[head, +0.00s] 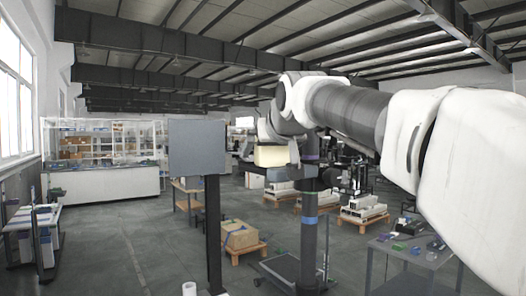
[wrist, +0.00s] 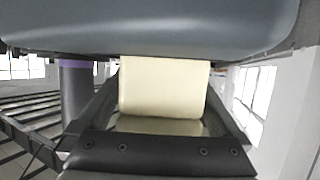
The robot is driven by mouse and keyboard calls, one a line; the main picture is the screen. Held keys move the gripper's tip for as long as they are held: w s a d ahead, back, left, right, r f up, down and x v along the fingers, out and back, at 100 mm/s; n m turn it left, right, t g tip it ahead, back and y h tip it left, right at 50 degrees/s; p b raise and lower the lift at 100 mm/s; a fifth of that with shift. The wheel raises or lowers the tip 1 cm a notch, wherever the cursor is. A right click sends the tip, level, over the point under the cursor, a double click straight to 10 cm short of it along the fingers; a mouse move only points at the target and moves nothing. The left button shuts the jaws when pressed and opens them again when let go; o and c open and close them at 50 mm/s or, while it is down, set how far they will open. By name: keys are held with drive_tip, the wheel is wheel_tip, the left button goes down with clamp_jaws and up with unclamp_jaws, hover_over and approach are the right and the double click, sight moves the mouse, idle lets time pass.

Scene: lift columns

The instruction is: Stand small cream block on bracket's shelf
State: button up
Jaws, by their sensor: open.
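The small cream block (head: 271,156) is upright at the middle of the head view, just left of a grey column with a purple band. A dark, flat support, which looks like the bracket's shelf (head: 277,168), lies directly under it. In the wrist view the block (wrist: 164,88) fills the middle, between two dark bars. My gripper (head: 268,136) is at the block, at the end of my white and grey arm. It is open. Its fingertips are too small to make out in the head view, and I cannot tell whether they touch the block.
The column (head: 309,225) rises right of the block and shows at left in the wrist view (wrist: 74,105). A grey panel (head: 199,148) on a black post stands left of the block. A table (head: 415,248) with small items is at lower right.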

drive_tip(key=b+v, duration=0.2)
drive_tip(key=v, duration=1)
drive_tip(key=shift+r, duration=0.25)
